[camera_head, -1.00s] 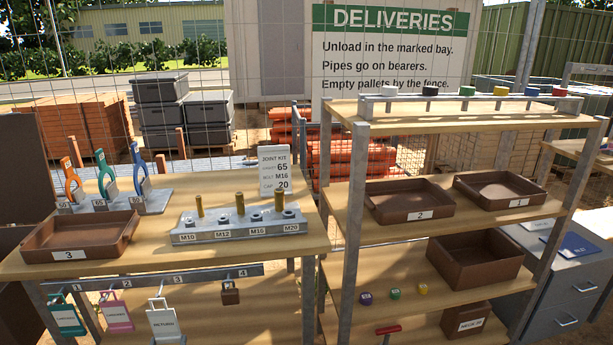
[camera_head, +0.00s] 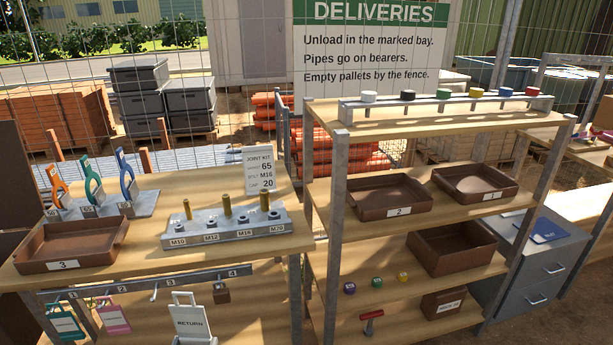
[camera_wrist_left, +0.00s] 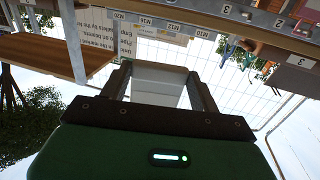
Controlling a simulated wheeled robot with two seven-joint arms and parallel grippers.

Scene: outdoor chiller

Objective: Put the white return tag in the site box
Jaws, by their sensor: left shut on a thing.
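The white return tag (camera_head: 189,322), marked RETURN, is upright at the bottom of the head view, to the right of empty hook 3 (camera_head: 154,292) and apart from it. My left gripper (camera_wrist_left: 160,72) is shut on the tag, whose pale panel (camera_wrist_left: 158,84) shows between the fingers in the left wrist view. In the head view the gripper is mostly cut off by the bottom edge. An open, deep brown box (camera_head: 458,262) stands on the right rack's middle shelf; no label reading site box is legible on it. My right gripper is not in view.
A rack post (camera_head: 334,230) stands between the tag and the brown box.

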